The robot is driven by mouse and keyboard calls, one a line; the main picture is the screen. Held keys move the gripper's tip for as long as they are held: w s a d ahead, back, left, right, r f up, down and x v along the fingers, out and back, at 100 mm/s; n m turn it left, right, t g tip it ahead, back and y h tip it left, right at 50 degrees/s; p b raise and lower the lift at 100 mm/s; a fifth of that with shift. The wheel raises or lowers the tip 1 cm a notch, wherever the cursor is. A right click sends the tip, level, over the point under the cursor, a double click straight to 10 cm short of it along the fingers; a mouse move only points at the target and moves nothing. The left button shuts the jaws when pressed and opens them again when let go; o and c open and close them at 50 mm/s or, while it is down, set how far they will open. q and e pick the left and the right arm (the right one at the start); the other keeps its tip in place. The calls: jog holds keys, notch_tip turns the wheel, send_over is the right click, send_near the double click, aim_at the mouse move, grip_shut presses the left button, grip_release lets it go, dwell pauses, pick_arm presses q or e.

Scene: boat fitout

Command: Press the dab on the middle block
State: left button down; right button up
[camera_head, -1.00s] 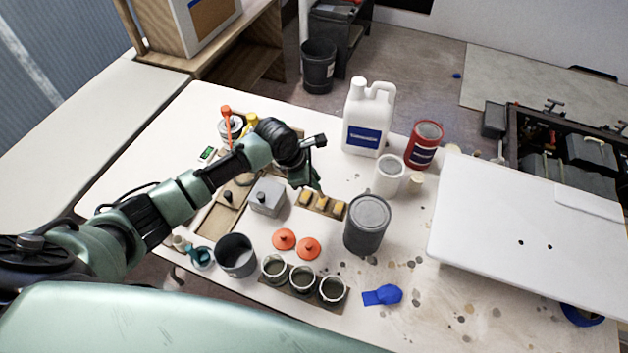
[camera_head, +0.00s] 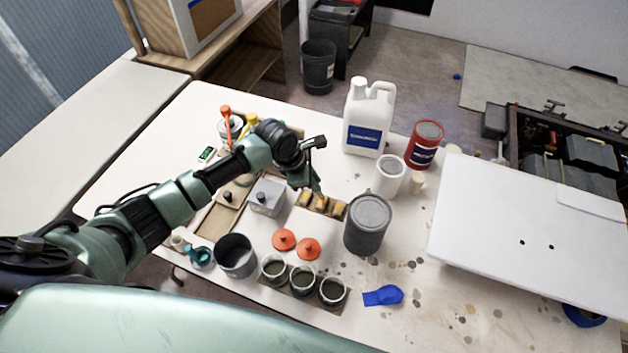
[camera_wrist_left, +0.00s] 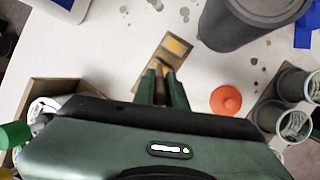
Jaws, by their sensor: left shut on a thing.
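A brown strip (camera_head: 330,214) on the table carries three yellow-topped blocks in a row. The middle block (camera_head: 321,204) lies just under my left gripper (camera_head: 318,190). The right-hand block (camera_head: 338,209) also shows in the left wrist view (camera_wrist_left: 178,47). In the left wrist view my left gripper (camera_wrist_left: 160,75) is shut on a small tan thing, mostly hidden between the fingers. Its tips are at or just above the middle of the strip; I cannot tell whether they touch the block. My right gripper is not in view.
A grey can (camera_head: 367,225) stands close to the right of the strip. A grey block with a knob (camera_head: 266,197) stands to its left. Orange lids (camera_head: 308,248), several jars (camera_head: 302,279) and a dark pot (camera_head: 235,256) are in front. A white jug (camera_head: 367,120) stands behind.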

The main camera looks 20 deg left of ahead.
pick_arm(q)
jog(key=shift+f, duration=0.65)
dwell(0.3)
jog(key=shift+s+f+p, duration=0.2)
jog(key=shift+s+p, duration=0.05)
jog(key=shift+p, duration=0.15)
dwell(2.1)
